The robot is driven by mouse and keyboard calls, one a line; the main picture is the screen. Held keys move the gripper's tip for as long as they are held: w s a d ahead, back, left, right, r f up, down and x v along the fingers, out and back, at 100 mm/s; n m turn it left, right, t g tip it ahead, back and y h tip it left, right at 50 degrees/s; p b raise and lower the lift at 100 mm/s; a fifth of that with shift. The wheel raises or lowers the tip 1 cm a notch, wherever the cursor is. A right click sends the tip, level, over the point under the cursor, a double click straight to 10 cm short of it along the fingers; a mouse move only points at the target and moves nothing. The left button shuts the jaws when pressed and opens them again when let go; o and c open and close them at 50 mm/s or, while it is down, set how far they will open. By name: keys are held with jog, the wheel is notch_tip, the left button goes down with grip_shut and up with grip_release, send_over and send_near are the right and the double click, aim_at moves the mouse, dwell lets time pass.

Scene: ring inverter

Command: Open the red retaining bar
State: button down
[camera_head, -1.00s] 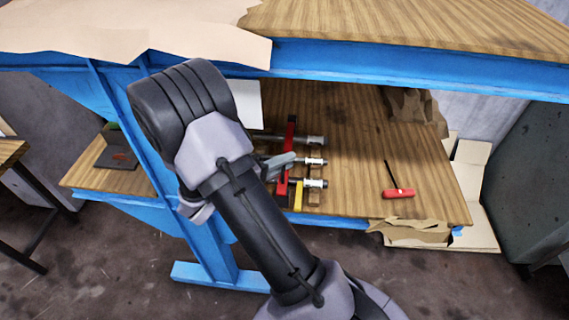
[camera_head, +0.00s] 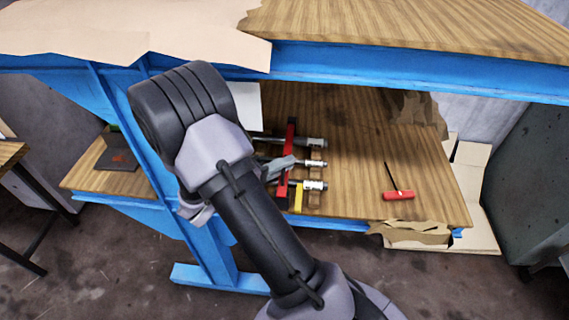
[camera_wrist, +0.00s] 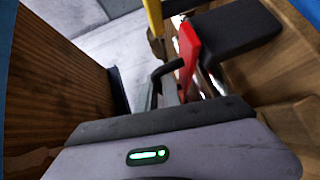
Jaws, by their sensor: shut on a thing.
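The red retaining bar (camera_head: 291,150) runs across several grey metal rods (camera_head: 314,163) on the lower wooden shelf. It also shows in the wrist view (camera_wrist: 188,52), upright between parts of my gripper. My gripper (camera_head: 280,164) reaches the bar from the left, and its jaws are shut on it around mid-length. My forearm hides the left ends of the rods. A yellow part (camera_head: 298,195) stands beside the bar's near end and shows at the top of the wrist view (camera_wrist: 154,18).
A red-handled tool (camera_head: 398,195) lies to the right on the shelf. The blue frame beam (camera_head: 420,70) and upper wooden top overhang the shelf. Torn cardboard (camera_head: 412,234) hangs at the shelf's front right corner. A dark object (camera_head: 117,153) sits at the far left.

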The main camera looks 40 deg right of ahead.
dwell(0.8)
jog(key=r+y+p, duration=0.1)
jog(key=r+p, duration=0.1)
jog(key=p, duration=0.1)
jog(key=w+d+r+n+y+p, duration=0.1)
jog(key=r+p, duration=0.2)
jog(key=d+r+n+y+p, duration=0.1)
jog(key=r+p, duration=0.2)
jog(key=shift+w+g, duration=0.3)
jog(key=shift+w, duration=0.05)
jog(key=shift+w+d+p, duration=0.2)
jog(key=shift+p, duration=0.25)
jog(key=c, duration=1.8)
grip_release()
jog(key=shift+a, duration=0.1)
